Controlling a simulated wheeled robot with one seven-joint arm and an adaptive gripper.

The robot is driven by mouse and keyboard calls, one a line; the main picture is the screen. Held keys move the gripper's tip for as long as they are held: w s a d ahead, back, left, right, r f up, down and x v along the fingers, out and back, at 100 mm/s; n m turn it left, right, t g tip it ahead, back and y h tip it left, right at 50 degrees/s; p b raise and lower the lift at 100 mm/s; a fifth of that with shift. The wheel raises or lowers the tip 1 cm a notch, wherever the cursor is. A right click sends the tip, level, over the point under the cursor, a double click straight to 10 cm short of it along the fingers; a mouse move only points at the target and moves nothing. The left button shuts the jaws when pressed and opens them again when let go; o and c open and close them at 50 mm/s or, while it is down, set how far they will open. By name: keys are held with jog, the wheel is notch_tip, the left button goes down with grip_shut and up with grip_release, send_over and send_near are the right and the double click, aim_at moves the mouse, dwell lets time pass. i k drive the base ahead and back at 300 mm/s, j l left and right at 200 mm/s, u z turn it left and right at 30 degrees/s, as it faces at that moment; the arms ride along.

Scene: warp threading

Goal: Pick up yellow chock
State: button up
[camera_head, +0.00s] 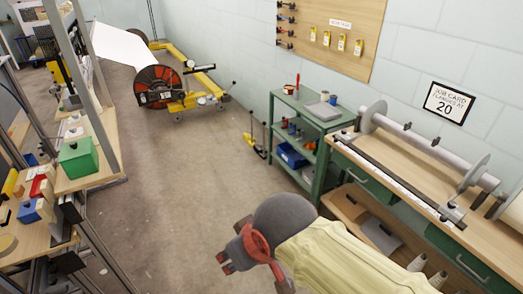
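A small yellow piece (255,147) with thin dark upright parts is on the floor, left of the green cart. It looks like the yellow chock, but it is small and its shape is hard to make out. My gripper (225,262) is at the lower middle, over the floor, with dark and reddish finger parts pointing left. It is well apart from the yellow piece, nearer the camera. Nothing shows between its fingers, and their spacing is unclear from this angle.
A green cart (279,120) with a blue bin (291,155) stands right of the yellow piece. A yellow wheeled frame with an orange reel (160,86) is behind. A workbench (400,163) lines the right, and loaded shelving the left. The middle floor (185,200) is clear.

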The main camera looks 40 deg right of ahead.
aim_at(248, 138)
jog(key=i+l+z, duration=0.1)
jog(key=i+z, duration=0.35)
jog(key=i, duration=2.45)
jog(key=i+j, duration=0.1)
jog(key=i, duration=2)
jog(key=i+z, duration=0.1)
jog(key=i, duration=2)
jog(key=i+z, duration=0.1)
jog(key=z, duration=0.4)
jog(key=i+j+z, duration=0.1)
jog(key=z, duration=0.85)
jog(key=i+j+z, duration=0.1)
jog(key=z, duration=0.35)
jog(key=j+z, duration=0.1)
jog(key=z, duration=2.15)
